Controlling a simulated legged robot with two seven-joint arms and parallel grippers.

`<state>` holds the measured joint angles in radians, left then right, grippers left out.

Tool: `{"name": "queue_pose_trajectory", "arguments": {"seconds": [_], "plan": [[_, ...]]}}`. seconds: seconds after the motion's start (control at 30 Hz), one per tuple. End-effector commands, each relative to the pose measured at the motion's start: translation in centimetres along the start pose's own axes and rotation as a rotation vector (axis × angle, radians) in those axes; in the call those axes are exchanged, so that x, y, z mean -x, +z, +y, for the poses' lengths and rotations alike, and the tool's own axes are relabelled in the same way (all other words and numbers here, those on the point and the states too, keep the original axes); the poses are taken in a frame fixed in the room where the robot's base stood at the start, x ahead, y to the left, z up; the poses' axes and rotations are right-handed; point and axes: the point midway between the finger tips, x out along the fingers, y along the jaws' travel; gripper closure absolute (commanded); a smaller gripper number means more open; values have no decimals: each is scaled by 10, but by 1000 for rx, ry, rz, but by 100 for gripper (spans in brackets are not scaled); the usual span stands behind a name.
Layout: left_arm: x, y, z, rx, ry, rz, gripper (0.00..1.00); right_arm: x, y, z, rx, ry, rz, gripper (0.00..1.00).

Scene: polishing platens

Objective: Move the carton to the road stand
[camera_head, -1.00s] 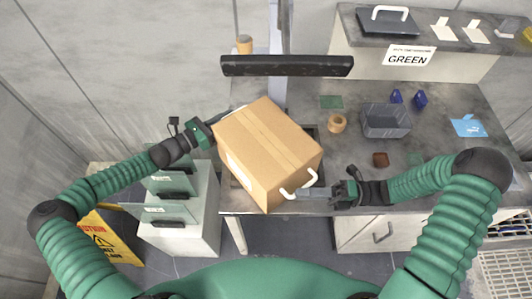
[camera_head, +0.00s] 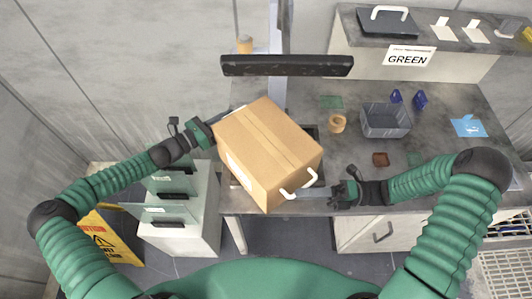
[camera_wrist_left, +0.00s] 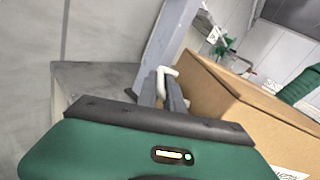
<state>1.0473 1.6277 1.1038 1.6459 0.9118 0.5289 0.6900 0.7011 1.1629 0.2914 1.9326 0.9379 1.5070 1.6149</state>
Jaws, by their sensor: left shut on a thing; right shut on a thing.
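The brown carton (camera_head: 265,150) is in the middle of the head view, turned at an angle across the bench's left front part. It has a white handle (camera_head: 298,186) at its lower right end, and another handle (camera_wrist_left: 168,78) shows in the left wrist view beside the carton wall (camera_wrist_left: 225,95). My left gripper (camera_head: 222,116) is shut on the far-left handle; its fingers (camera_wrist_left: 160,90) close around it. My right gripper (camera_head: 308,193) is shut on the near-right handle. I cannot tell whether the carton's underside touches the bench. No stand is clearly identifiable as the road stand.
The grey bench (camera_head: 450,100) holds a grey bin (camera_head: 385,121), a tan ring (camera_head: 338,123) and small blue parts. A dark horizontal bar (camera_head: 287,65) is behind the carton. A white stand with glass plates (camera_head: 185,235) and a yellow caution sign (camera_head: 118,235) are at left.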

Motion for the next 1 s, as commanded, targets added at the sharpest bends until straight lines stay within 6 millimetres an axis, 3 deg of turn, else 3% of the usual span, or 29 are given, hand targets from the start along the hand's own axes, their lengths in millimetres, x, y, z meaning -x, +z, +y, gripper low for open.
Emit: {"name": "queue_pose_trajectory", "arguments": {"seconds": [0.43, 0.8, 1.0], "plan": [[0, 10, 0, -3, 0, -9, 100, 0, 1, 4, -1, -5, -3, 100], [2, 48, -10, -4, -1, -10, 100, -5, 6, 44, 3, 1, -2, 100], [1, 56, -11, -4, 0, -9, 100, -6, 7, 53, 2, 2, -2, 100]]}}
